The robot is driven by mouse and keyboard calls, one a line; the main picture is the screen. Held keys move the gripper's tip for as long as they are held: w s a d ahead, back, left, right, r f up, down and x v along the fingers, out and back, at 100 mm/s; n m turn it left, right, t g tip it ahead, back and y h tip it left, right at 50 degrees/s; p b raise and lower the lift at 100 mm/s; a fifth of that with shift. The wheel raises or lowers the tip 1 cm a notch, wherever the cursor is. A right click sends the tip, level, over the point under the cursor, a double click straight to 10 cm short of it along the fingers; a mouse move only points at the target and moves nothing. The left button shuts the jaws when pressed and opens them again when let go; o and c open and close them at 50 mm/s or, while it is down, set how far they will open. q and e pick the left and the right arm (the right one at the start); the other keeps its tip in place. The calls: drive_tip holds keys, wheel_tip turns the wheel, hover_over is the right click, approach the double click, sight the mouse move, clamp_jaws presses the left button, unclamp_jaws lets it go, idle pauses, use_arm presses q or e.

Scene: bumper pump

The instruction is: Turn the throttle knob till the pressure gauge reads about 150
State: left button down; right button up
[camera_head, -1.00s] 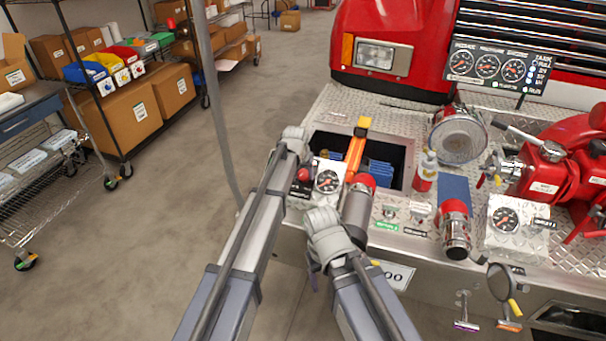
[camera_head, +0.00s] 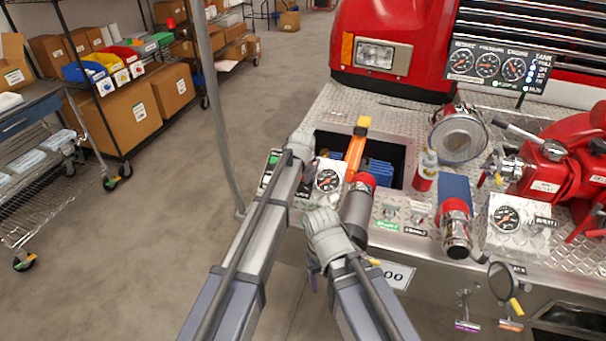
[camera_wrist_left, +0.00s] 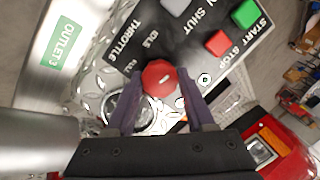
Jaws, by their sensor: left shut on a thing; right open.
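The red throttle knob (camera_wrist_left: 160,78) sits on a black panel (camera_wrist_left: 190,42) marked THROTTLE, IDLE and SHUT in the left wrist view. My left gripper (camera_wrist_left: 160,90) has a finger on each side of it and is shut on it. In the head view the left wrist hides the knob; the panel's left part (camera_head: 270,172) shows. The pressure gauge (camera_head: 487,65) is the middle dial of three on the black board at the back; its needle is too small to read surely. My right gripper (camera_head: 325,240) is open and empty near the front edge, its fingers mostly hidden.
A red-capped grey outlet (camera_head: 356,212) stands between my arms, beside a small gauge (camera_head: 327,181). Green START (camera_wrist_left: 244,13) and red STOP (camera_wrist_left: 218,43) buttons are close to the knob. An open bin (camera_head: 400,148) lies behind. Another outlet (camera_head: 455,230) and red valve body (camera_head: 560,165) are right.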

use_arm(q)
drive_tip(key=m, duration=0.4)
drive_tip(key=shift+s+f+m+t+b, duration=0.1)
drive_tip(key=shift+s+m+t+b, duration=0.1)
drive_tip(key=shift+m+t+b, duration=0.1)
drive_tip(key=m, duration=0.3)
drive_tip(key=shift+m+t+b, duration=0.3)
drive_tip(key=m, duration=0.4)
drive_tip(key=shift+h+b, duration=0.3)
drive_tip(key=shift+m+t+h, duration=0.3)
drive_tip(key=shift+m, duration=2)
drive_tip(key=shift+c, duration=1.4)
unclamp_jaws()
drive_tip(key=shift+a, duration=0.1)
